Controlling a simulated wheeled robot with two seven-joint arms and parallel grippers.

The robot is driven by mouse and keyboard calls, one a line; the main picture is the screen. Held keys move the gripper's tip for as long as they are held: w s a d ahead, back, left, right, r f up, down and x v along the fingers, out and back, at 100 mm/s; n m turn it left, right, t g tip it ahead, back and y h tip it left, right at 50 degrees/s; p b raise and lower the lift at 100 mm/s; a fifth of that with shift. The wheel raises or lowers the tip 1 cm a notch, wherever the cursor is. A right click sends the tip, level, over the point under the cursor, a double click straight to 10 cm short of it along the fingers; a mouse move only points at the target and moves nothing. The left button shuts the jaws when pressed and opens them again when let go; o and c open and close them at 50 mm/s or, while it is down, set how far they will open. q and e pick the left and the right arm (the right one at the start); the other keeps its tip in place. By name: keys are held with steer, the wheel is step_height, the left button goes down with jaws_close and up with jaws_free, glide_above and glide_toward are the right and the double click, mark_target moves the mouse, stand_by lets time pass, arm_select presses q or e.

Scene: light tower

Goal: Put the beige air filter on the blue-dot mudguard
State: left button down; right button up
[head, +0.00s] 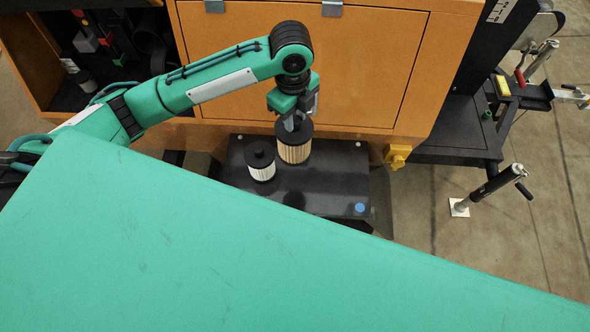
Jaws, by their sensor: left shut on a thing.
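The beige air filter (294,150), a pleated cylinder with a dark top, is upright at the dark mudguard (325,195). My left gripper (295,122) is above it and shut on its top. I cannot tell whether the filter's base touches the mudguard or hangs just above it. A blue dot (360,209) marks the mudguard's near right corner. A white air filter (261,168) with a black top stands on the mudguard just left of the beige one. My right gripper is not in view.
A large green surface (200,240) covers the foreground and hides the mudguard's near left part. The orange cabinet (370,65) rises behind. An open compartment (105,50) holds small parts at left. A yellow block (397,155) sits right of the mudguard.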

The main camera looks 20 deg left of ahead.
arm_select(q)
step_height(320, 180, down, 16)
steer(key=p, duration=0.3)
steer(key=shift+r+p, duration=0.15)
steer(key=shift+p, duration=0.15)
step_height(320, 180, down, 4)
steer(key=shift+f+p, duration=0.1)
steer(key=shift+p, duration=0.35)
steer(key=shift+f, duration=0.2)
steer(key=c, duration=1.1)
jaws_free()
steer(key=shift+r, duration=0.1)
